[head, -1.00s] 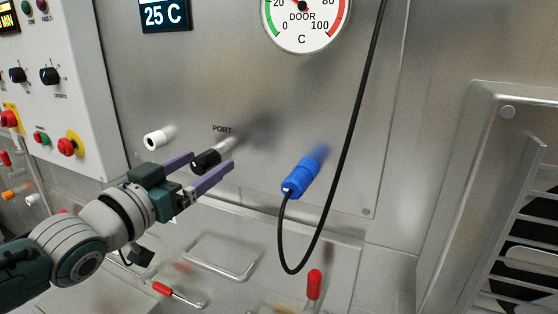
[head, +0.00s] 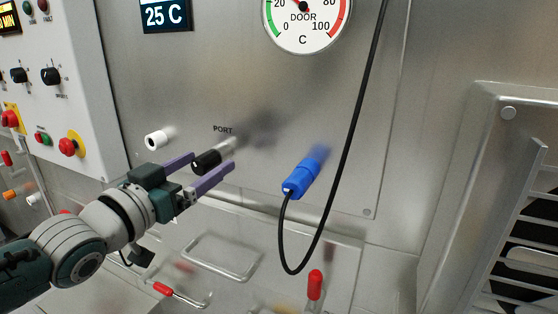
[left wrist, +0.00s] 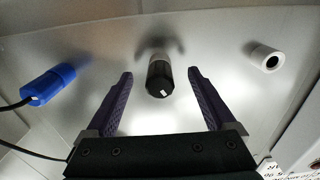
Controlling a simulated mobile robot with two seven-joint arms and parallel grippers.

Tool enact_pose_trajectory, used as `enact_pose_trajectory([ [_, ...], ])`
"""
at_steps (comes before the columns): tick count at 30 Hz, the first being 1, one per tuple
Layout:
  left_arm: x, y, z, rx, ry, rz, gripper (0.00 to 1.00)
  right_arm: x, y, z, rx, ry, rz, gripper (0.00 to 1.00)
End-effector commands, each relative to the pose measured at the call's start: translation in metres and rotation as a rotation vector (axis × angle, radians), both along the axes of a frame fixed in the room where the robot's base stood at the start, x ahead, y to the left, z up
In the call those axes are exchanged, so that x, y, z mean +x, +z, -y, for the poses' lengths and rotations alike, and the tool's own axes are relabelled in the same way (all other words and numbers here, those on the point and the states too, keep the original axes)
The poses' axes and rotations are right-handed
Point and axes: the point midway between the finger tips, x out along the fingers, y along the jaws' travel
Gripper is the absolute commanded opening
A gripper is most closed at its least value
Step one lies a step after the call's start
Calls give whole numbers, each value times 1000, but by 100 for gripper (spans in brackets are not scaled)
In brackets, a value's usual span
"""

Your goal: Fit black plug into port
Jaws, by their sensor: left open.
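The black plug (head: 207,161) is a short dark cylinder at the wall under the word PORT. A metallic stub (head: 228,146) shows behind it; I cannot tell how far the plug is seated. My left gripper (head: 210,163) is open, its two purple fingers on either side of the plug. In the left wrist view the black plug (left wrist: 159,78) shows between the open fingertips (left wrist: 160,73), with a gap on each side. My right gripper is not in view.
A blue plug (head: 302,178) with a hanging black cable (head: 340,160) is on the wall to the right. A white cylinder (head: 155,141) sticks out to the left. Red-tipped levers (head: 315,284) stand below. A control panel (head: 85,90) is at the left.

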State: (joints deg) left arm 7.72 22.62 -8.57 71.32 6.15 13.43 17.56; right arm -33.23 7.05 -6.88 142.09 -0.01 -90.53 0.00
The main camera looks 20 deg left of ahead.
Motion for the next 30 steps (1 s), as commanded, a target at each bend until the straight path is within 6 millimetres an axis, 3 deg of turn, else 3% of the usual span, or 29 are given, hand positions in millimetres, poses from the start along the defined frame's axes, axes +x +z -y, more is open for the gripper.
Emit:
enact_pose_trajectory([
  [21,-61,1,-5,-1,0,-3,89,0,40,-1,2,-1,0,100],
  [30,-69,0,-5,-1,0,0,89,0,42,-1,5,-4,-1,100],
])
